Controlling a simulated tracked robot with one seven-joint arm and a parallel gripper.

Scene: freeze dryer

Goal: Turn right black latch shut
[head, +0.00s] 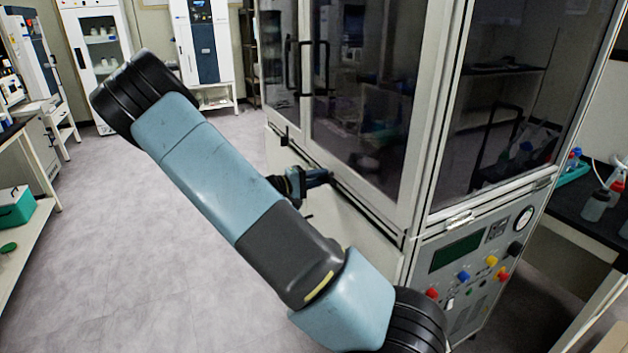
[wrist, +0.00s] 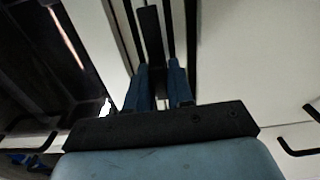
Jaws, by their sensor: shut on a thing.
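The freeze dryer (head: 433,120) is a tall pale cabinet with dark glass doors. My gripper (head: 318,178) reaches its front just below the door's lower edge; the blue fingers point at the cabinet. In the wrist view, my gripper (wrist: 158,68) has its two blue fingers on either side of a dark bar, which looks like the right black latch (wrist: 151,35). The fingers are shut on it. The latch's far end and pivot are hard to make out. In the head view the latch is hidden by the gripper. A small black latch (head: 284,141) shows farther left on the cabinet front.
Two black door handles (head: 290,65) stand out from the glass above my gripper. A control panel (head: 475,265) with coloured knobs is on the cabinet's right face. Bent black bars (wrist: 296,144) show at both sides of the wrist view. The grey floor (head: 130,240) at left is clear.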

